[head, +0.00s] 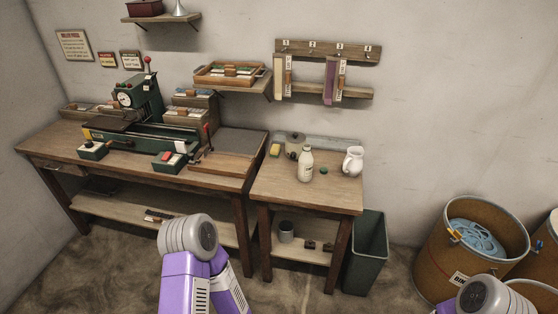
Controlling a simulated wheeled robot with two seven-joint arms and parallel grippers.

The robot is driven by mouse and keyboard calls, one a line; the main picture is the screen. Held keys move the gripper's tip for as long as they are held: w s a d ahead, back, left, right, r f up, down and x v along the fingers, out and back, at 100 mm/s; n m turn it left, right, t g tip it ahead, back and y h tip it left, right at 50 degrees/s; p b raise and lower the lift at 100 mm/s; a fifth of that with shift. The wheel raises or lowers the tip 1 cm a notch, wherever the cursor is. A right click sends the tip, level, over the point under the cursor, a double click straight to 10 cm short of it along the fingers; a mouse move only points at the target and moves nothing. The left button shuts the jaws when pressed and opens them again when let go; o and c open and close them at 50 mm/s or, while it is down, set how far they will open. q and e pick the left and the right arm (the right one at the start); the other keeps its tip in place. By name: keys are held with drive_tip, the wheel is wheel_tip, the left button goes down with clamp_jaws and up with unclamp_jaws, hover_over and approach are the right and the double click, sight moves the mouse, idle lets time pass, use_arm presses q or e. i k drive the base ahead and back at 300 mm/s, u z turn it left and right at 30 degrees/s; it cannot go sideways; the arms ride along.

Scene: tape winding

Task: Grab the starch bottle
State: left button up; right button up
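A white bottle with a narrow neck and a small label (306,166) stands upright on the small wooden table (325,198), near its middle; its label is too small to read, but it looks like the starch bottle. Nothing touches it. Parts of my two purple and grey arms show at the bottom of the head view, one left of the small table and one at the lower right corner. Neither gripper shows in the head view.
A white jug (353,161) stands right of the bottle, with a small green object (324,170) between them. A bin (366,255) and drums (455,255) stand right. The table's front is clear.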

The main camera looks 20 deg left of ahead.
sight(306, 159)
drive_tip(key=u, duration=0.6)
drive_tip(key=i, duration=0.9)
drive_tip(key=u, duration=0.2)
